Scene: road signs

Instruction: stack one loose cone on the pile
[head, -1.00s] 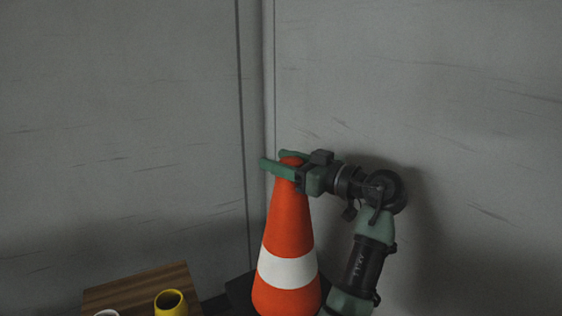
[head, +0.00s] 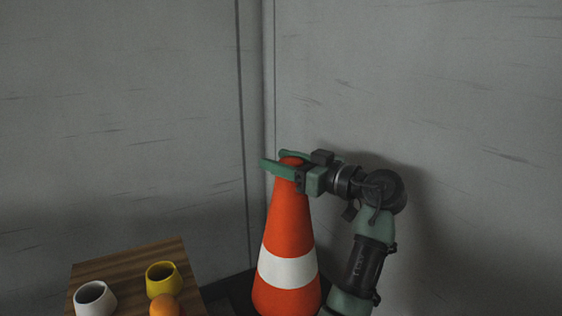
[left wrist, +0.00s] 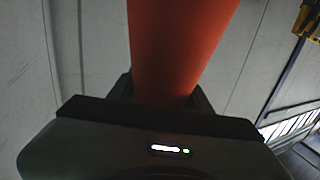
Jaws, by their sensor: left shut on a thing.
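An orange cone (head: 289,230) with one white band stands upright in the middle of the head view, its bottom cut off by the lower edge. My left gripper (head: 273,161) is shut on the cone's narrow top, with a green finger on each side. In the left wrist view the cone (left wrist: 180,45) runs up out of the picture from between the fingers. What is under the cone's base is out of view. No pile of cones and no other cone shows. My right gripper is not in view.
A wooden table top (head: 125,264) at the lower left bears a white cup (head: 95,300), a yellow cup (head: 162,281) and an orange ball-like thing (head: 165,306). Grey walls meet in a corner behind the cone. A yellow thing (left wrist: 309,18) shows in the left wrist view.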

